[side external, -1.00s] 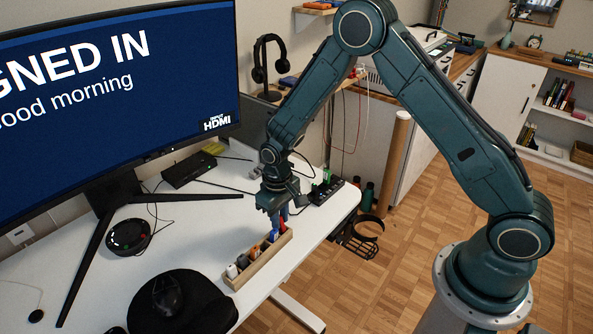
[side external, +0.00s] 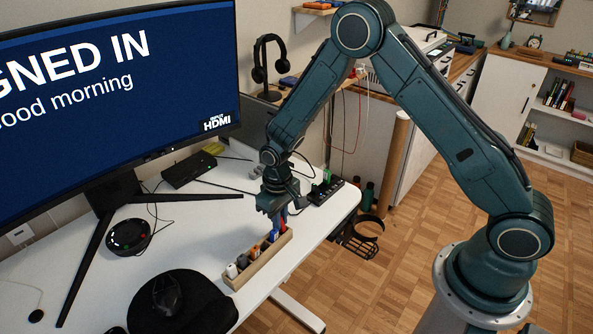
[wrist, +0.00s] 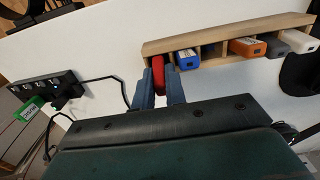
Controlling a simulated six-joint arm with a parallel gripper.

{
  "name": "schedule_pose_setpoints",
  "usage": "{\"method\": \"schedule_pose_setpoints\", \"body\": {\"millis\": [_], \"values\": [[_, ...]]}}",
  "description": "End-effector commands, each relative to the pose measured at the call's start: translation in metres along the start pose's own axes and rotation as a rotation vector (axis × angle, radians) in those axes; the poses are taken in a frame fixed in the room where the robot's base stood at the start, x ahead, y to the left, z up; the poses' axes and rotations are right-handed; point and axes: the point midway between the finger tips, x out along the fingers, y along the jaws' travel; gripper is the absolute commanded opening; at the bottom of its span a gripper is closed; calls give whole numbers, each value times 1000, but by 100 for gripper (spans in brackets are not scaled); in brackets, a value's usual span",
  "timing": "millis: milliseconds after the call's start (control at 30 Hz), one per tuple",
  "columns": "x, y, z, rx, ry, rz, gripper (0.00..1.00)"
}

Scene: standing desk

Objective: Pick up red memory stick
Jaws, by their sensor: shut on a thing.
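The red memory stick (wrist: 158,74) stands in the end slot of a wooden holder, in the wrist view. My gripper (wrist: 159,88) has its two blue fingers on either side of the stick and is shut on it. In the side view my gripper (side external: 279,220) points down at the far end of the wooden holder (side external: 262,262). The holder also shows in the wrist view (wrist: 225,32). The stick's lower part is hidden, so I cannot tell how deep it sits in the slot.
A blue stick (wrist: 187,58), an orange one (wrist: 246,47) and a white one (wrist: 298,40) stand in the same holder. The monitor (side external: 110,85) stands behind; a black mat (side external: 190,310) lies in front.

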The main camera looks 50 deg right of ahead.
Motion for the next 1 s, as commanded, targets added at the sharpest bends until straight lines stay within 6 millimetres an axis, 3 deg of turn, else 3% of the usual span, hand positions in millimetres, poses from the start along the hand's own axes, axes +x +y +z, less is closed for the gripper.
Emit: {"method": "schedule_pose_setpoints", "body": {"millis": [267,467,667,1000], "values": [[-9,0,-1,0,3,0,0],[-29,0,-1,0,4,0,0],[-64,0,-1,0,5,-1,0],[-139,0,-1,0,5,-1,0]]}}
